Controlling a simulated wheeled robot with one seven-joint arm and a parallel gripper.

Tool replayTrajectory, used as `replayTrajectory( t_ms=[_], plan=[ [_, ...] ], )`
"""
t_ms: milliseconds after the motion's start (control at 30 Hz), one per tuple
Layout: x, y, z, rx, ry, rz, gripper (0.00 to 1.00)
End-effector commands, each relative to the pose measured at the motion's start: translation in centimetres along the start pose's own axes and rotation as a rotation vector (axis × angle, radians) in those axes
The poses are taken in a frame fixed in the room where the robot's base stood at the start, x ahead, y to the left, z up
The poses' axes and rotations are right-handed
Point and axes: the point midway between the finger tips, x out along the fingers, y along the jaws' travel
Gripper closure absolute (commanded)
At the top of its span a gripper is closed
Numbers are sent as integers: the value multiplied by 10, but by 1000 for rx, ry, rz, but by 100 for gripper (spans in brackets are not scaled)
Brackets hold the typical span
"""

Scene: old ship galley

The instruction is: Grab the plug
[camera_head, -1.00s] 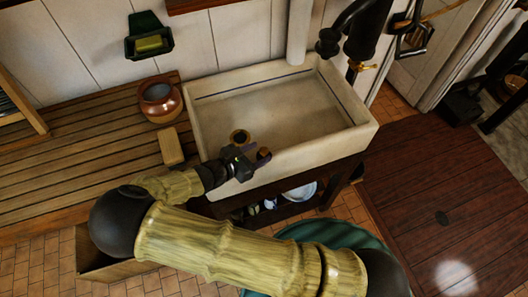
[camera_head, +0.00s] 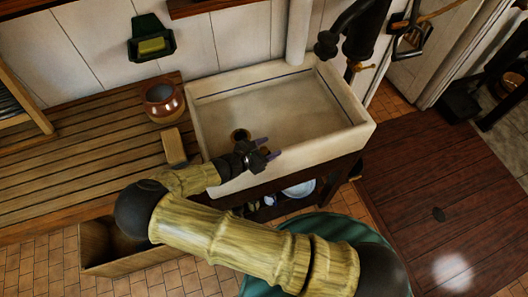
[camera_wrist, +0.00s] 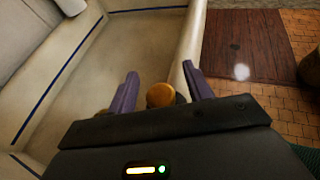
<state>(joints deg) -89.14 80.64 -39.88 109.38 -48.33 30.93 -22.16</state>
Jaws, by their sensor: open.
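The plug (camera_wrist: 160,95) shows in the wrist view as a round, orange-brown top with a darker part beside it. It lies between the two purple fingers of my gripper (camera_wrist: 160,74), close to the sink's front wall, with a gap to each finger. My gripper is also in the head view (camera_head: 267,149), open over the front left part of the sink. There the gripper hides the plug. I cannot tell whether the plug rests on the rim or inside the basin. The pale stone sink (camera_head: 345,138) has a brass-ringed drain (camera_head: 240,135) at its left end.
A brown pot (camera_head: 162,101) and a wooden block (camera_head: 174,147) stand on the slatted counter (camera_head: 90,155) left of the sink. A dark tap (camera_head: 355,35) hangs over the back right. The rest of the basin is empty.

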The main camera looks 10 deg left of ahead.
Motion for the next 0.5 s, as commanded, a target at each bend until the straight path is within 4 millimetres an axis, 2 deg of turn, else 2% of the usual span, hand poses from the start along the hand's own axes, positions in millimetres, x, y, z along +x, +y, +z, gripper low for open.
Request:
replayTrajectory(
  t_ms=[433, 500],
  plan=[
    [0, 0, 0, 1, 0, 0, 49],
    [0, 0, 0, 1, 0, 0, 61]
  ],
)
